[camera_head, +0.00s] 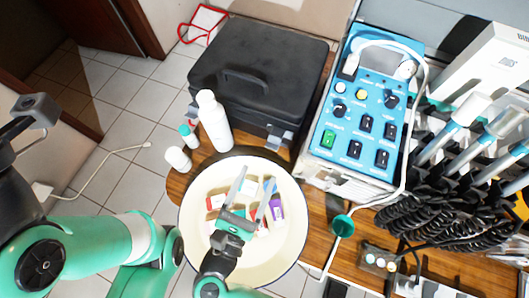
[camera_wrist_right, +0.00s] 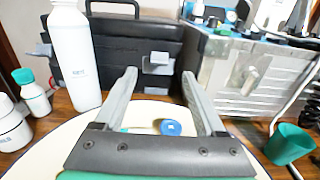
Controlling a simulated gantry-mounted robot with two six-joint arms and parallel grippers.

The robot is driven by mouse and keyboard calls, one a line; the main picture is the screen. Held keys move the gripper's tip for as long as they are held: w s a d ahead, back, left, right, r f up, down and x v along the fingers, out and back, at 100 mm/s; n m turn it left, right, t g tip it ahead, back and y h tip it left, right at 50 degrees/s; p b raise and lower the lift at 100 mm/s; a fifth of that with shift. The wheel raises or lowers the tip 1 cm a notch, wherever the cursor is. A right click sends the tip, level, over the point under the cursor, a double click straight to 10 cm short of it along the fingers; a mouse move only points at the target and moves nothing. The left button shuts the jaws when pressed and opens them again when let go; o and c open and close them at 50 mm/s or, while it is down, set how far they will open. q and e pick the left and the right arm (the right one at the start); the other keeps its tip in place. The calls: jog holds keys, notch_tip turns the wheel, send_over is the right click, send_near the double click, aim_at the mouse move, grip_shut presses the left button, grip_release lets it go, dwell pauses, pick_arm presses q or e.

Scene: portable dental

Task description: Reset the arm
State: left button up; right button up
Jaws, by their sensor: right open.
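My right gripper (camera_head: 254,180) is open above the white round basin (camera_head: 291,225) in the head view. In the right wrist view its two grey fingers (camera_wrist_right: 158,76) stand apart with nothing between the tips. Under it, inside the basin, lie small items including a purple one (camera_head: 277,208) and a red-and-white one (camera_head: 214,201); the gripper partly hides them. A blue round cap (camera_wrist_right: 171,128) shows low between the fingers in the right wrist view. My left arm (camera_head: 90,250) shows at the left of the head view, but its fingers are not seen.
A white bottle (camera_head: 214,122), a teal-capped bottle (camera_head: 188,136) and a small white jar (camera_head: 178,159) stand behind the basin. A black case (camera_head: 258,75), a blue control unit (camera_head: 364,115), a green cup (camera_head: 342,226) and coiled black hoses (camera_head: 440,217) crowd the back and right.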

jog(key=shift+v, duration=0.95)
jog(key=shift+w+r, duration=0.1)
